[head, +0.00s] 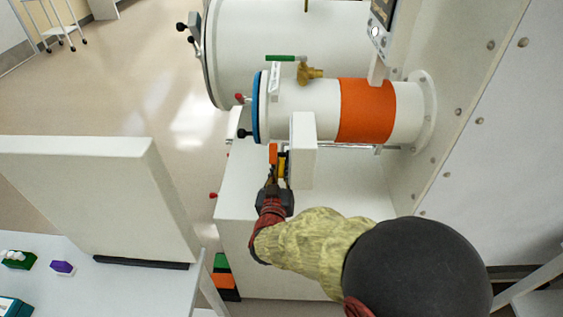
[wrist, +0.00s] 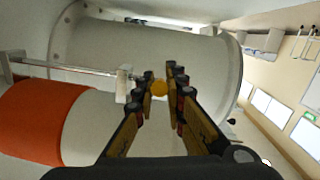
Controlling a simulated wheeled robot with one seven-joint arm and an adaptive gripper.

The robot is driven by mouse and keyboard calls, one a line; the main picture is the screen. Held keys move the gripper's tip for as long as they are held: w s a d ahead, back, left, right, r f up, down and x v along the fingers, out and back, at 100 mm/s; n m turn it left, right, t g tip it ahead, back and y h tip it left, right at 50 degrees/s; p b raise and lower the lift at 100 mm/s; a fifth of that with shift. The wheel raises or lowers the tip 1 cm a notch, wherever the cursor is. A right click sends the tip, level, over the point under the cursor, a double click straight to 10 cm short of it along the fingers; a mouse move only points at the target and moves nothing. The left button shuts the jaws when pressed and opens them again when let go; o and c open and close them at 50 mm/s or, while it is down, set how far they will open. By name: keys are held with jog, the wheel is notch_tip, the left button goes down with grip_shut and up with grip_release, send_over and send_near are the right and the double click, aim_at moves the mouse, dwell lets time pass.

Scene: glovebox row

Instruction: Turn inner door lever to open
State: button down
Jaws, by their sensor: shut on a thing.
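My gripper (wrist: 157,90) is shut on a round yellow-orange knob (wrist: 159,89), which shows between its fingertips in the wrist view. The knob appears to be the end of the inner door lever; the lever's arm is mostly hidden by the fingers. In the head view my gripper (head: 278,165) is below the small white antechamber cylinder (head: 305,105), left of an upright white panel (head: 303,150). A thin metal rod (wrist: 75,70) runs beside the cylinder to a small pale bracket (wrist: 129,88) near the knob. The door's opening is not visible.
The small cylinder has an orange band (head: 366,111) and a blue ring (head: 260,107). A green-handled valve (head: 280,58) and brass fitting (head: 310,73) sit above it. A larger cylinder (head: 285,45) lies behind. A white bench (head: 80,285) stands at left; open floor (head: 120,85) lies beyond.

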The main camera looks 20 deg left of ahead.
jog(key=shift+r+g+p, duration=0.6)
jog(key=shift+r+p, duration=0.25)
jog(key=shift+p, duration=1.25)
jog(key=shift+g+p, duration=0.3)
jog(key=shift+p, duration=0.3)
jog(key=shift+s+f, duration=0.1)
jog(key=c, duration=1.8)
grip_release()
jog(key=v, duration=1.2)
jog(key=shift+a, duration=0.1)
